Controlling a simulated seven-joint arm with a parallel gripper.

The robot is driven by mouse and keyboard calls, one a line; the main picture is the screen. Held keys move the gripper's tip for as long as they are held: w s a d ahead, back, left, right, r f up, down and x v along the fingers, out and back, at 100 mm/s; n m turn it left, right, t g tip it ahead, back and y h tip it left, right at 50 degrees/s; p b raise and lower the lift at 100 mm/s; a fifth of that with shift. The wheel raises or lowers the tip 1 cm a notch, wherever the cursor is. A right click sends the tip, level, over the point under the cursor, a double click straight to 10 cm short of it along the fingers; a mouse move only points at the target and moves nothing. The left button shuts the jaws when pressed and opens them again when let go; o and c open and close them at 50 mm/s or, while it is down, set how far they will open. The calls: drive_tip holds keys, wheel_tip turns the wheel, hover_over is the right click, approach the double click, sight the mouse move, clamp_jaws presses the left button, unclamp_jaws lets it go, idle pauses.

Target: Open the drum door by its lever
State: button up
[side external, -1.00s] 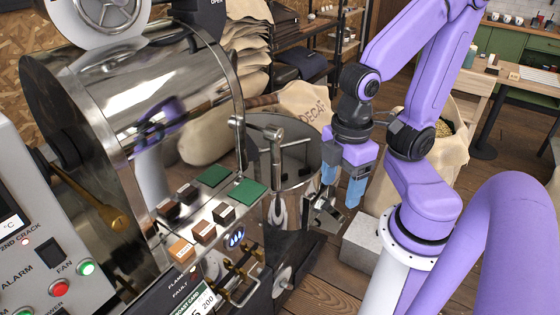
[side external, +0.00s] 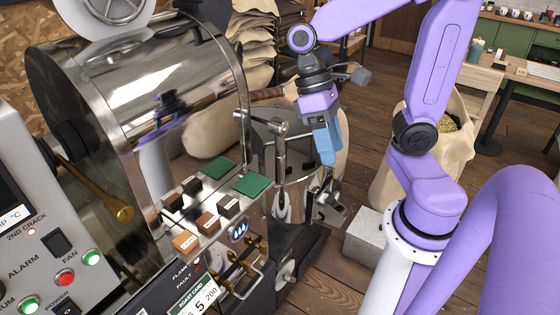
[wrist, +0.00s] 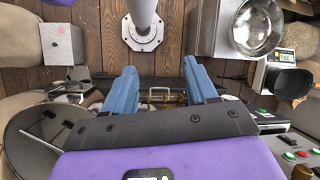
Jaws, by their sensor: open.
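The roaster's shiny steel drum (side external: 150,90) fills the left of the side external view. At its front edge is a metal lever with a rounded end (side external: 262,127) on an upright shaft; I take it as the door lever, though the door is hard to make out. My gripper (side external: 328,160) has blue fingers pointing down, to the right of the lever and apart from it. In the wrist view the blue fingers (wrist: 162,92) stand wide apart with nothing held between them. The lever cannot be made out clearly in the wrist view.
A control panel (side external: 50,235) with lit buttons is at the left front. Green pads (side external: 251,185) and small blocks lie on the machine's ledge. A grey block (side external: 368,238) and a sack (side external: 440,150) stand at right.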

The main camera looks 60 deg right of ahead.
drive_tip(key=w+d+m+y, duration=1)
drive_tip(key=w+m+y, duration=0.15)
drive_tip(key=m, duration=0.35)
drive_tip(key=w+d+m+t+y, duration=0.25)
drive_tip(key=d+m+t, duration=1)
drive_tip(key=d, duration=0.75)
drive_tip(key=n+y, duration=0.1)
approach(280, 161)
drive_tip(key=x, duration=0.6)
drive_tip(key=w+f+x, duration=0.1)
drive_tip(key=x, duration=0.2)
drive_tip(key=shift+w+d, duration=0.15)
clamp_jaws()
